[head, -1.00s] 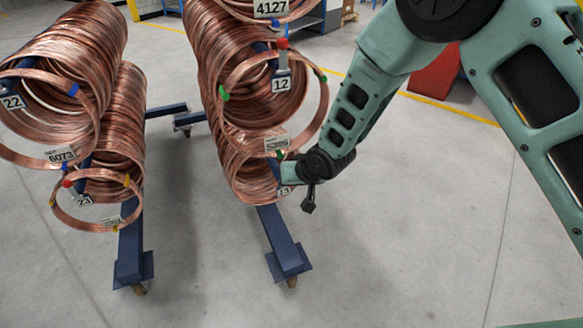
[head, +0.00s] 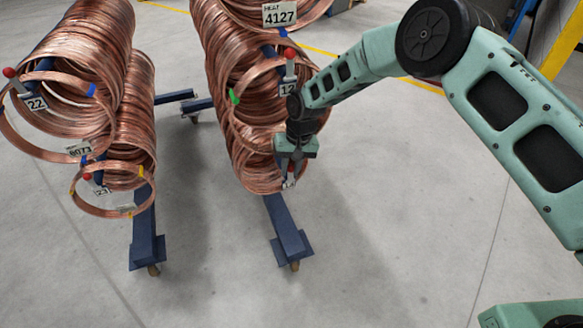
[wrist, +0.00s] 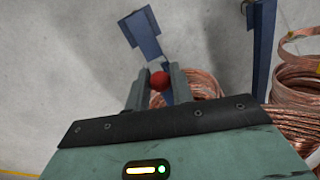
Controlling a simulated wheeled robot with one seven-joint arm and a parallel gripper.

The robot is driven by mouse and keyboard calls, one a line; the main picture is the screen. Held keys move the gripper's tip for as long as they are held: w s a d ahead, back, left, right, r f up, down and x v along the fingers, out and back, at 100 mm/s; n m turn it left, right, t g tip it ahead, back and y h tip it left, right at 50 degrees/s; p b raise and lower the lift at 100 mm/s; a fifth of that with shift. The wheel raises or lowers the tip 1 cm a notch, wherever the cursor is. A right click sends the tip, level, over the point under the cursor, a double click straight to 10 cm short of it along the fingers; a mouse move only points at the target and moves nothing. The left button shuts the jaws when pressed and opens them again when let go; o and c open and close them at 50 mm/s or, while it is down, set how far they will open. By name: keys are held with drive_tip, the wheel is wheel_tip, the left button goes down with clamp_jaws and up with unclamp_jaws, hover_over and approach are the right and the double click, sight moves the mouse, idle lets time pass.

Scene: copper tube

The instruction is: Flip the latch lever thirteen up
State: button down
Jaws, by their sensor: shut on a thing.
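My gripper (head: 291,178) points down at the front end of the lower middle copper coil (head: 256,170), where latch lever thirteen is. In the wrist view, its two fingers (wrist: 159,82) are closed on the lever's red knob (wrist: 158,81), one finger on each side. In the head view the fingers and wrist hide most of the lever, and only part of its small tag (head: 289,184) shows below them. I cannot tell the lever's exact angle.
Lever 12 (head: 290,68), with its red knob up, is just above my wrist. Levers 22 (head: 20,85) and 23 (head: 93,183) are on the left coils. Blue rack feet (head: 292,247) stand on the grey floor.

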drive_tip(key=shift+s+a, duration=0.1)
drive_tip(key=shift+a, duration=0.15)
drive_tip(key=c, duration=1.3)
unclamp_jaws()
drive_tip(key=shift+d, duration=0.15)
